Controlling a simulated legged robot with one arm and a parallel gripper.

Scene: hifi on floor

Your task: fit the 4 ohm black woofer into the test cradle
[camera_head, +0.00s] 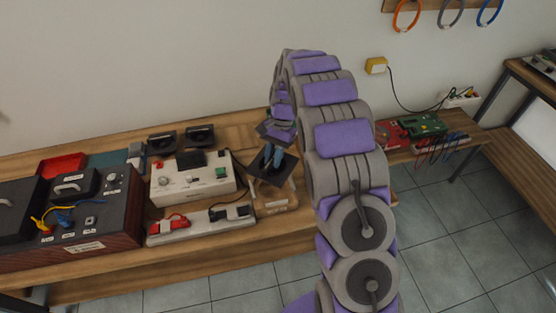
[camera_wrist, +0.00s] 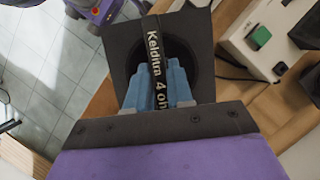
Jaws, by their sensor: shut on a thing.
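The black woofer (camera_wrist: 121,55) fills the middle of the wrist view, a square dark frame with a round cone; the band across it reads "4 oh", cut off by a finger. My gripper (camera_wrist: 160,85) is shut on it with blue fingers. In the head view, the woofer (camera_head: 288,172) hangs tilted from my gripper (camera_head: 272,155), right of the white tester box. A pale wooden piece with a small label (camera_head: 283,205) shows below it, mostly hidden; it may be the test cradle. I cannot tell whether the woofer touches it.
A white tester box (camera_head: 193,185) with a green switch stands close left. Two black square units (camera_head: 162,142) (camera_head: 199,137) lie behind it. A dark wooden-sided box (camera_head: 100,225) stands left. Circuit boards (camera_head: 425,125) lie right.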

